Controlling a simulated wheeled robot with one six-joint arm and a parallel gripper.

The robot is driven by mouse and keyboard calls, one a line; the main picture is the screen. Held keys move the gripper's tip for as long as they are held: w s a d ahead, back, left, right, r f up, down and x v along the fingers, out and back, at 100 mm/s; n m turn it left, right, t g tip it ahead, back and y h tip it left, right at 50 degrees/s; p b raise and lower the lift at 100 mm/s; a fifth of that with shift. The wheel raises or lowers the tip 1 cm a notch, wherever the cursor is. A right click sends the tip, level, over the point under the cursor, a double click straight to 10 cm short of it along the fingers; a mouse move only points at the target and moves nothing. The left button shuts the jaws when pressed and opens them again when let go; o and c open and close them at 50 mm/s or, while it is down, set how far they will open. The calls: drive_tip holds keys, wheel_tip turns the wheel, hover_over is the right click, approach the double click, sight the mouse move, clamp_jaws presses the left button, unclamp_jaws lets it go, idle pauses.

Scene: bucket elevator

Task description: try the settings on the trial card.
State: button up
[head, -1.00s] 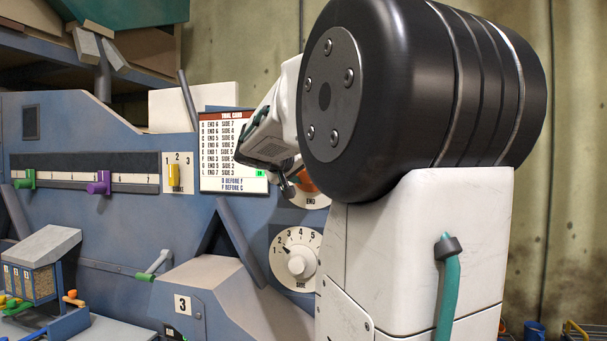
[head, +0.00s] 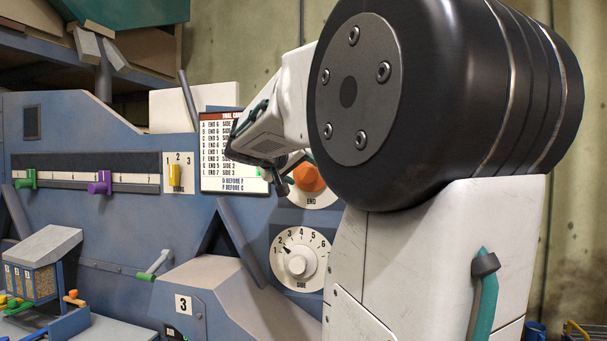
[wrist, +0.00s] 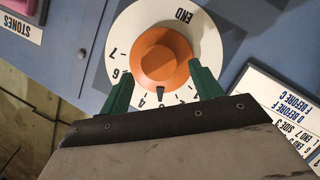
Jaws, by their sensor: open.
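The orange END knob (wrist: 163,57) sits on a white numbered dial (wrist: 208,45). My gripper (wrist: 160,92) is open, with one green finger on each side of the knob's lower part; contact is unclear. In the head view, the knob (head: 308,179) is partly behind my arm. The SIDE dial's pale knob (head: 297,263) points upper left, near 2. The trial card (head: 215,153) lists END and SIDE settings, partly covered by my wrist. Its notes (wrist: 268,102) read D before F, F before C.
A green-tipped lever (head: 150,270) sticks out lower down. A slanted housing marked 3 (head: 183,304) stands in front. A STONES label (wrist: 20,27) shows.

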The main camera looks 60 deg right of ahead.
sight(307, 174)
drive_tip(key=v, duration=0.5)
drive_tip(key=shift+d, duration=0.1)
idle(1.1)
drive_tip(key=s+d+m+t+y, duration=0.1)
drive_tip(key=s+d+m+t, duration=0.1)
drive_tip(key=s+m, duration=0.35)
drive_tip(key=w+d, duration=0.1)
drive_tip(key=d, duration=0.1)
drive_tip(key=w+d+f+m+t, duration=0.1)
drive_tip(key=w, duration=0.1)
drive_tip(key=w+d+f+t, duration=0.1)
drive_tip(key=w+d, duration=0.1)
drive_tip(key=shift+w+d+f+m+y, duration=0.1)
drive_tip(key=shift+d+f+m+y, duration=0.15)
drive_tip(key=shift+d+y, duration=0.15)
drive_tip(key=c, duration=1)
